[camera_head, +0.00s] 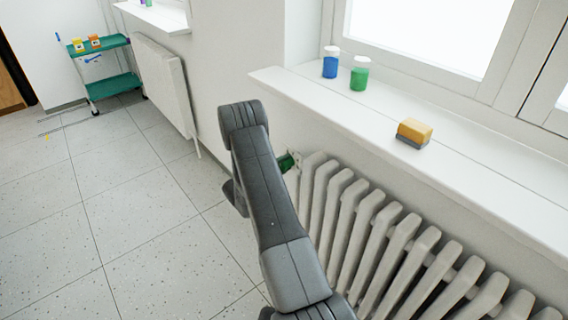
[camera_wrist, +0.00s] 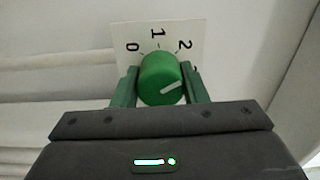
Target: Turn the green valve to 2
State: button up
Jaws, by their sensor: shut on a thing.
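The green valve (camera_wrist: 160,72) is a round knob in front of a white dial plate (camera_wrist: 143,32) in the wrist view. The plate shows 0, 1 and 2 from left to right; a further mark right of the 2 is mostly hidden. The knob's white line lies on its lower right face and slants up to the right, not toward the 2. My gripper (camera_wrist: 160,86) is shut on the valve, one finger on each side. In the head view, a small green part (camera_head: 286,162) shows beside my arm at the radiator's end; the gripper is mostly hidden there.
A white ribbed radiator (camera_head: 365,220) stands under the windowsill (camera_head: 470,150). The sill holds a blue jar (camera_head: 330,66), a green jar (camera_head: 359,77) and a yellow sponge-like block (camera_head: 414,131). A green cart (camera_head: 105,85) stands far left.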

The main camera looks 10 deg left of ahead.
jog(key=shift+n, duration=0.8)
jog(key=o, duration=1)
jog(key=shift+c, duration=0.2)
jog(key=v, duration=1.3)
jog(key=shift+s+a, duration=0.25)
jog(key=shift+s, duration=0.05)
